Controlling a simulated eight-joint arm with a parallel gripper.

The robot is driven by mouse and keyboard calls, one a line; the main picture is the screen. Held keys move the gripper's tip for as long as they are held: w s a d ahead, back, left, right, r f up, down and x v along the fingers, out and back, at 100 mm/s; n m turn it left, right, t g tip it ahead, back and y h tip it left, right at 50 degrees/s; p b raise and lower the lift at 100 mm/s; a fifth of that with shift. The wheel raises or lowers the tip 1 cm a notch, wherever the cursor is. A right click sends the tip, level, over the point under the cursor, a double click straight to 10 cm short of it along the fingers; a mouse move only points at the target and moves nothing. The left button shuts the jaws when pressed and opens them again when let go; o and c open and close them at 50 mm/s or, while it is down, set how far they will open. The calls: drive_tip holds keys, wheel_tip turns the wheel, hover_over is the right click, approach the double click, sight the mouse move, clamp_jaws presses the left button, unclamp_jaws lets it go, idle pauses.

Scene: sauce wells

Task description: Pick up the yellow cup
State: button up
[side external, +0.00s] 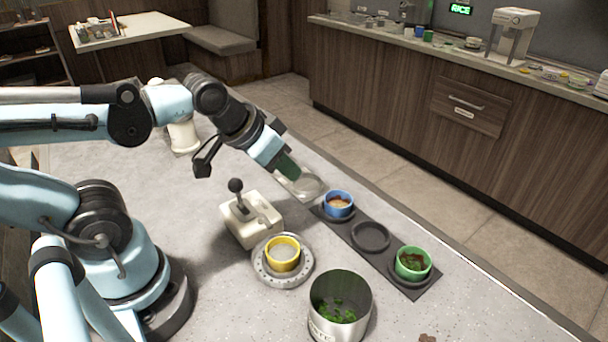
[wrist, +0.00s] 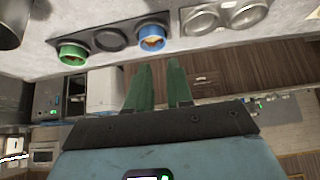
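The yellow cup (side external: 283,267) stands upright on a round grey plate (side external: 262,271) in the side view, with something pale inside. It is not in the wrist view. My gripper (side external: 288,168) is raised above the far side of the counter, behind the cup and well apart from it. In the wrist view the two green fingers of my gripper (wrist: 158,75) stand apart with nothing between them.
A dark tray (side external: 390,272) holds a blue cup (side external: 338,211), an empty well and a green cup (side external: 413,277). A white device with a lever (side external: 251,226) stands just behind the yellow cup. A metal pot (side external: 340,322) with green bits stands in front.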

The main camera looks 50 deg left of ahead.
drive_tip(key=o, duration=0.9)
drive_tip(key=m+g+h, duration=0.3)
drive_tip(key=m+g, duration=0.3)
drive_tip(key=m, duration=0.7)
approach(282, 259)
drive_tip(key=shift+w+d+x, duration=0.1)
drive_tip(key=shift+d+x, duration=0.15)
drive_tip(key=shift+x, duration=1.25)
drive_tip(key=shift+w+d+x, duration=0.1)
drive_tip(key=shift+d+x, duration=0.15)
drive_tip(key=shift+x, duration=1.25)
